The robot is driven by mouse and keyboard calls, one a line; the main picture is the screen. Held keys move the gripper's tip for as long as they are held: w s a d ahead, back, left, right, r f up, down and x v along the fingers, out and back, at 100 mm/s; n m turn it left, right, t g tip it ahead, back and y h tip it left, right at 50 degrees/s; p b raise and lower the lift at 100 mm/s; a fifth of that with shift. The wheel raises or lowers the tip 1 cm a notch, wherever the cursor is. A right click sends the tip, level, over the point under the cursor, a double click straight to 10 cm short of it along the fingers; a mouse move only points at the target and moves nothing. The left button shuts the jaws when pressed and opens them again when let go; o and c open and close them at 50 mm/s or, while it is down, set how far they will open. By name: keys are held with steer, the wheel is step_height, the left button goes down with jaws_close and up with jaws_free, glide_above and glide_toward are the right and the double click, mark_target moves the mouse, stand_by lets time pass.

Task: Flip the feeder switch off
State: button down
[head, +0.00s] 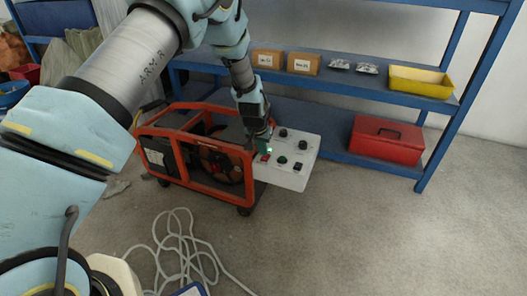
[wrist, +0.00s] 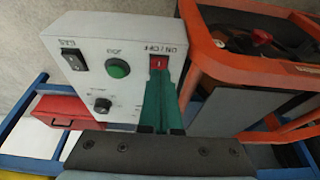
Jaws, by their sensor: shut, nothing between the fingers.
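The feeder's light grey control panel (wrist: 130,37) fills the middle of the wrist view, and the panel also shows in the head view (head: 290,179). The feeder switch (wrist: 159,62) is a small red rocker under an "ON/OFF" label at the panel's right in the wrist view. My gripper (wrist: 161,82) is shut and empty, its green fingers pointing at this switch. The fingertips are right at the switch's lower edge and hide part of it; I cannot tell whether they touch. In the head view my gripper (head: 266,149) is over the panel's left side. The rocker's position is unclear.
Near the switch are a green button (wrist: 118,68), a black rocker (wrist: 74,60) and a black knob (wrist: 102,105). The orange feeder frame (head: 205,184) stands beside the panel. A blue shelf (head: 345,84) is behind; a white cable (head: 190,250) lies on the floor in front.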

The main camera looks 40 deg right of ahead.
steer(key=p+v, duration=0.2)
steer(key=v, duration=1)
steer(key=shift+r, duration=0.25)
steer(key=shift+w+d, duration=0.1)
steer(key=shift+w, duration=0.05)
